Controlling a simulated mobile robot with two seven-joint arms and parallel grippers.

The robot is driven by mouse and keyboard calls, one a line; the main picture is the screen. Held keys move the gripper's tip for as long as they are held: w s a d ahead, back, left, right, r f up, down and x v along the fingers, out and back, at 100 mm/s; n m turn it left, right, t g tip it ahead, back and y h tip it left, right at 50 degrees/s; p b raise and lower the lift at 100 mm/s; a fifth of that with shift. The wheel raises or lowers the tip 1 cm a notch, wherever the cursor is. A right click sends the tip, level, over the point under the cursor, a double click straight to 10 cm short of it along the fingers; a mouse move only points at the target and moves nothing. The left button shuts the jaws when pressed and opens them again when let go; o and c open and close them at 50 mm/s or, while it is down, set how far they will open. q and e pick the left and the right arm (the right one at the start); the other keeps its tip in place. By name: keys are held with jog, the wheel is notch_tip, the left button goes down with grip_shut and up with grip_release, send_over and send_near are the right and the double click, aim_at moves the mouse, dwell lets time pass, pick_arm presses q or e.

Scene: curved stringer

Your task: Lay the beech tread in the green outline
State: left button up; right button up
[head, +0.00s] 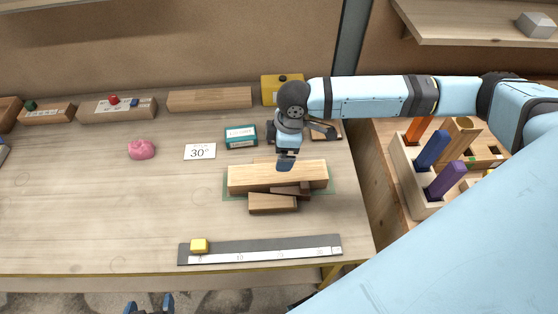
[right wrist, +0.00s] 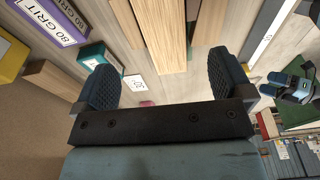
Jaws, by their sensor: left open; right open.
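The beech tread (head: 250,180), a long pale block, lies lengthwise across the green outline (head: 227,195), which shows at its ends and front. A brown block (head: 272,204) and a darker strip (head: 292,190) lie against its front side; how they stack is unclear. My right gripper (head: 286,163) is above the tread, pointing down. In the right wrist view its fingers (right wrist: 165,82) are open, with a pale wooden block (right wrist: 158,30), seemingly the tread, beyond the gap. My left gripper (head: 149,304) is open and empty at the bottom edge; it also shows in the right wrist view (right wrist: 292,86).
A ruler strip (head: 280,251) with a yellow block (head: 199,246) lies near the front edge. A teal box (head: 241,136), a 30° card (head: 200,151) and a pink lump (head: 141,149) lie behind. A tool rack (head: 405,175) stands right. The table's left side is mostly clear.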

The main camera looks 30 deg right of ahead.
jog(key=r, duration=0.3)
jog(key=shift+s+d+r, duration=0.1)
jog(key=shift+d+r, duration=0.05)
jog(key=shift+d, duration=0.05)
dwell(0.4)
